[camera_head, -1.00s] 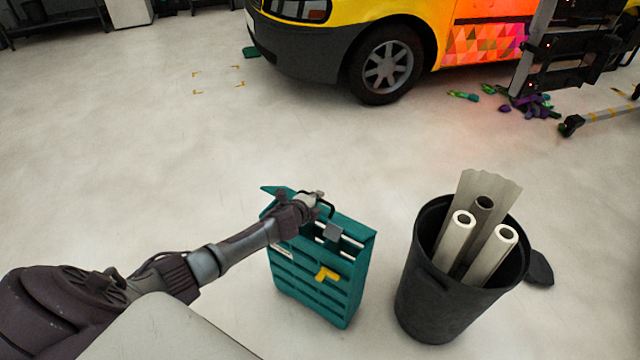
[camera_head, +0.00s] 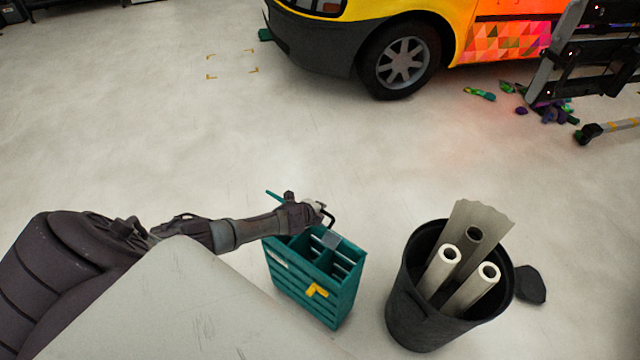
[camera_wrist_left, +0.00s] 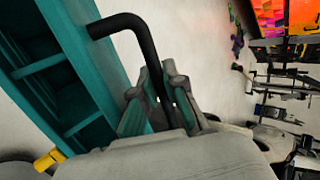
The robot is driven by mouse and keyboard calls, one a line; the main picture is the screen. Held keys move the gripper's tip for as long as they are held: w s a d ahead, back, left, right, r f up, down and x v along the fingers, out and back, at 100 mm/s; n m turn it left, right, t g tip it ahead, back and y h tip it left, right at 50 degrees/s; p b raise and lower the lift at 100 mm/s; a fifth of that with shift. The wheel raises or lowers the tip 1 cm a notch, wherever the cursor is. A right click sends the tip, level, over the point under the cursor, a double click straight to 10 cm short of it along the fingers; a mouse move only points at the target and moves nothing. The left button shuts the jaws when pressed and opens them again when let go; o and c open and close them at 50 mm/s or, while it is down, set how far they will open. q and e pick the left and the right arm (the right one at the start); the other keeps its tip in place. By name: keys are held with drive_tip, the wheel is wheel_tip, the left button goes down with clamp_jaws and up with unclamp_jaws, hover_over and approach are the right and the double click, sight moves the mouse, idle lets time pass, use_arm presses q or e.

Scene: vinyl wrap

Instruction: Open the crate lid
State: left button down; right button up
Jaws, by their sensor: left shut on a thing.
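The teal crate (camera_head: 305,290) stands on the floor below the middle of the head view, with a yellow piece on its front face. Its inside with dividers shows from above. A strip of the teal lid (camera_head: 273,196) shows at the back left, beside my left gripper. My left gripper (camera_head: 322,212) is above the crate's back edge, shut on a black bent handle (camera_head: 331,218). In the left wrist view the handle (camera_wrist_left: 128,24) runs down between the fingers, and the crate (camera_wrist_left: 62,75) is at the left. My right gripper is not in view.
A black bin (camera_head: 410,305) holding pale rolls (camera_head: 474,285) stands close to the right of the crate. A dark flat piece (camera_head: 531,285) lies beside it. A yellow van (camera_head: 400,60) is at the back, with scraps (camera_head: 550,110) on the floor.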

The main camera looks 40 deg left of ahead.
use_arm(q)
drive_tip(key=shift+w+d+r, duration=0.2)
drive_tip(key=shift+w+r, duration=0.4)
drive_tip(key=shift+w, duration=0.25)
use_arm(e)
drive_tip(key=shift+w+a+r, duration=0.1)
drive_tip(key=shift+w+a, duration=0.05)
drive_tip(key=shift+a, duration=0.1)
use_arm(q)
drive_tip(key=shift+w+d, duration=0.1)
drive_tip(key=shift+d, duration=0.05)
drive_tip(key=c, duration=1.6)
unclamp_jaws()
drive_tip(key=shift+o, duration=0.6)
drive_tip(key=shift+w+f, duration=0.1)
drive_tip(key=shift+w, duration=0.1)
drive_tip(key=shift+f, duration=0.35)
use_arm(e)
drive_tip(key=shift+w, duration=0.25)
use_arm(q)
drive_tip(key=shift+s, duration=0.15)
drive_tip(key=shift+r, duration=0.1)
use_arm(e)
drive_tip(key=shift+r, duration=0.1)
